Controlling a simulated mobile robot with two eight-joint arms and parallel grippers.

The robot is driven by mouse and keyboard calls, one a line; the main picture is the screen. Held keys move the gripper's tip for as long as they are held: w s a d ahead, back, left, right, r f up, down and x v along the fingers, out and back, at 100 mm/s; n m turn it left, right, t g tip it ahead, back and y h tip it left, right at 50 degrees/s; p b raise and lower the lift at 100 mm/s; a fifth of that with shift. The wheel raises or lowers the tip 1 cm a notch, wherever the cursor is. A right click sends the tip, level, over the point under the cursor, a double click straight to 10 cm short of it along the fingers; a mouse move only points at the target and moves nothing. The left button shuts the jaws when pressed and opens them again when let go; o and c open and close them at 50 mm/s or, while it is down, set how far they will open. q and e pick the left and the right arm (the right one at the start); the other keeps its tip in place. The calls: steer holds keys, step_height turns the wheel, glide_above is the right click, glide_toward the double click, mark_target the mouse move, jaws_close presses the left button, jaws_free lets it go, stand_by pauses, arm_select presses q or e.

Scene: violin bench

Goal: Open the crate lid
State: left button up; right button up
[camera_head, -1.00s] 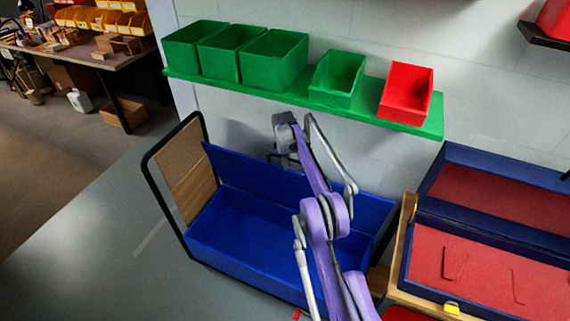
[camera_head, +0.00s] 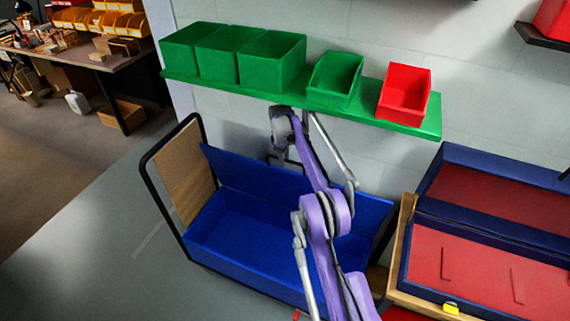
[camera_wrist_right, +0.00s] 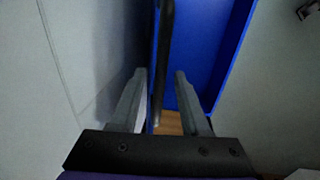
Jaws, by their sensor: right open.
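The blue crate (camera_head: 235,238) sits on a trolley, and its inside shows from above. Its blue lid (camera_head: 232,170) stands raised along the back side, tilted up toward the wall. My right gripper (camera_head: 281,160) is near the lid's upper edge, partly hidden by its own arm. In the right wrist view its two fingers (camera_wrist_right: 161,98) are apart with nothing clamped. A dark bar (camera_wrist_right: 166,50) runs between them in the picture; I cannot tell how far beyond them it is. Blue panels of the crate (camera_wrist_right: 212,45) show to the right. My left gripper is not in view.
A green shelf (camera_head: 225,88) with green bins (camera_head: 273,60) and a red bin (camera_head: 405,93) hangs above the crate. The trolley's black-framed wooden end (camera_head: 182,172) stands left. An open blue case with red lining (camera_head: 480,275) is at right. Floor at left is clear.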

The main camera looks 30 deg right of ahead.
steer(key=shift+s+a+r, duration=0.1)
steer(key=shift+r, duration=0.7)
steer(key=shift+s+a+r, duration=0.1)
steer(key=shift+r, duration=0.7)
steer(key=shift+f, duration=0.1)
